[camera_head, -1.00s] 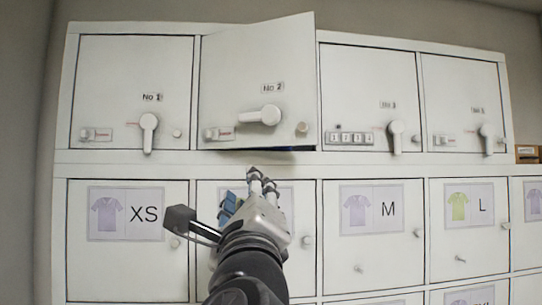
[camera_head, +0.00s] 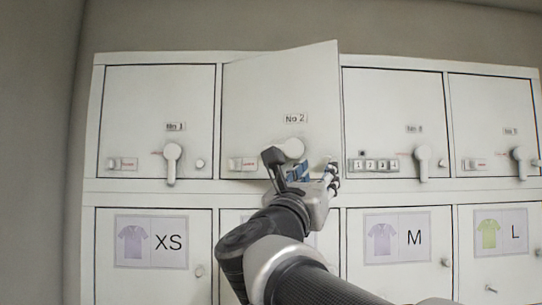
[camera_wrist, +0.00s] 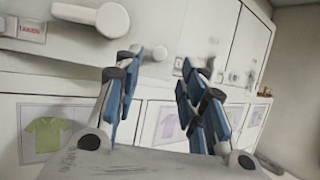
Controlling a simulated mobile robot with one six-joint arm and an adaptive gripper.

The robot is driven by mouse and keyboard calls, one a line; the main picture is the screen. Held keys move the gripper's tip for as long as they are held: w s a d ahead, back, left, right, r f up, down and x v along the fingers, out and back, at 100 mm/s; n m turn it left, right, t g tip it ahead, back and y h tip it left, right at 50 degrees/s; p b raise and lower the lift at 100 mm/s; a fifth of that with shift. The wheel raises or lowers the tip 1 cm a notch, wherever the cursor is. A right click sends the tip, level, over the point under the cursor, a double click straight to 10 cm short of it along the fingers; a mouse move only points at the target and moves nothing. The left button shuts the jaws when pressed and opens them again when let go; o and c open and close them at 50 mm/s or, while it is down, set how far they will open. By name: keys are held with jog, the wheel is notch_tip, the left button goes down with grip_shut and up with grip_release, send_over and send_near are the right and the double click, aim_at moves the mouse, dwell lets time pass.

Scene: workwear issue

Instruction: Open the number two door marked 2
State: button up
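The white door marked No 2 (camera_head: 270,95) is in the upper row of lockers in the head view. It stands ajar, with its right edge swung out from the locker front. Its white lever handle (camera_head: 290,147) lies sideways; it shows at upper left in the wrist view (camera_wrist: 98,18). A small round knob (camera_wrist: 158,53) shows beyond the finger tips in the wrist view. My gripper (camera_head: 314,174) is at the door's lower right, below and right of the handle. Its blue-padded fingers (camera_wrist: 160,72) are apart with nothing between them. Whether they touch the door, I cannot tell.
Closed doors stand on both sides, No 1 (camera_head: 150,110) to the left and another (camera_head: 390,105) with a number lock (camera_head: 374,165) to the right. Below are closed lockers with shirt signs, marked XS (camera_head: 150,241) and M (camera_head: 396,237). A grey wall is at left.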

aim_at(326, 160)
jog(key=p+x, duration=0.2)
jog(key=x, duration=0.5)
jog(key=shift+c, duration=0.6)
grip_shut()
